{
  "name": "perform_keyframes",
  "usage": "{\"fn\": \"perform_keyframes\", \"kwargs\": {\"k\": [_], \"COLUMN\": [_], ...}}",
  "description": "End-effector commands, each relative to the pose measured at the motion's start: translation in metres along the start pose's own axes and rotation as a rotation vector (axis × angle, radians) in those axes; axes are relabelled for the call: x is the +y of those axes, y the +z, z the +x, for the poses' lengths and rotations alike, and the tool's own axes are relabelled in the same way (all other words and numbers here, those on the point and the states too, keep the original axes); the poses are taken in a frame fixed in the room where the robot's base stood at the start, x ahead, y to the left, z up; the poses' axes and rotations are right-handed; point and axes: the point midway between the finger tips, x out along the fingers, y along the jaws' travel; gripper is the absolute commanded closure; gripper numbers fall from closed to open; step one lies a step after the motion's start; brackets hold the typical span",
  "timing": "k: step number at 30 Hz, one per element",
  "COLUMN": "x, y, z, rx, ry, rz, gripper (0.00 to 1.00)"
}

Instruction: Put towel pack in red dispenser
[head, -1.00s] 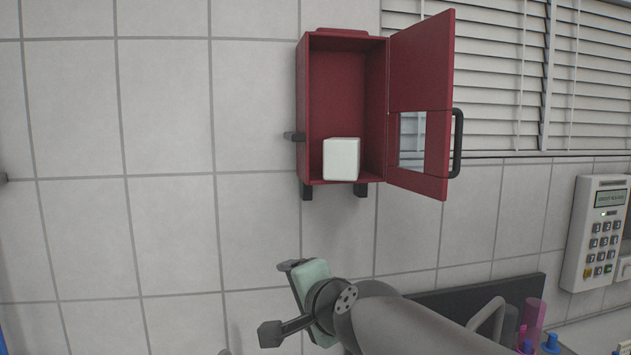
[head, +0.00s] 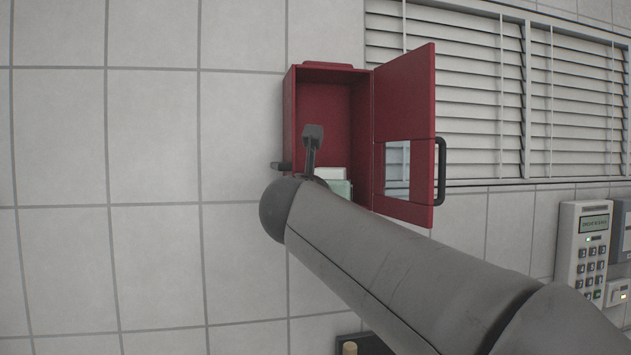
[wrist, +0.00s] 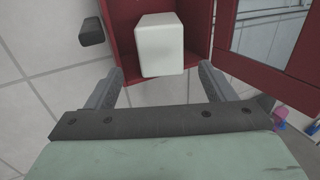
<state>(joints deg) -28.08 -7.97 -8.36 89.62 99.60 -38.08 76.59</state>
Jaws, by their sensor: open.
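The white towel pack (head: 330,173) stands on the floor of the open red dispenser (head: 338,96) on the wall. In the head view my arm and gripper hide most of it; in the wrist view the towel pack (wrist: 160,44) shows whole, inside the dispenser (wrist: 124,38). My gripper (wrist: 162,72) is open and empty. Its fingertips lie to the left and right of the pack's near end, with gaps on both sides. In the head view one finger shows in front of the dispenser opening; the other is hidden.
The dispenser door (head: 405,82) with its black handle (head: 440,172) stands open to the right. A dark latch (wrist: 91,31) sticks out on the left side. Window blinds (head: 490,95) and a keypad (head: 583,245) are to the right. The tiled wall at left is clear.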

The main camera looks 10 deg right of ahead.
Motion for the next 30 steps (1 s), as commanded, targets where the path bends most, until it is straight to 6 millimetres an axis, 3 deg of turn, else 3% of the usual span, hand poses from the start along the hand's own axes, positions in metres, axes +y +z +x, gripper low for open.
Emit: {"fn": "perform_keyframes", "kwargs": {"k": [9, 15, 21, 30], "x": [0.000, 0.000, 0.000, 0.000], "y": [0.003, 0.002, 0.001, 0.000], "z": [0.065, 0.096, 0.111, 0.112], "rx": [0.001, 0.000, -0.001, -0.001], "ry": [-0.003, -0.001, 0.000, 0.000], "rz": [-0.004, -0.004, -0.002, -0.002], "gripper": [0.24, 0.24, 0.24, 0.24]}}
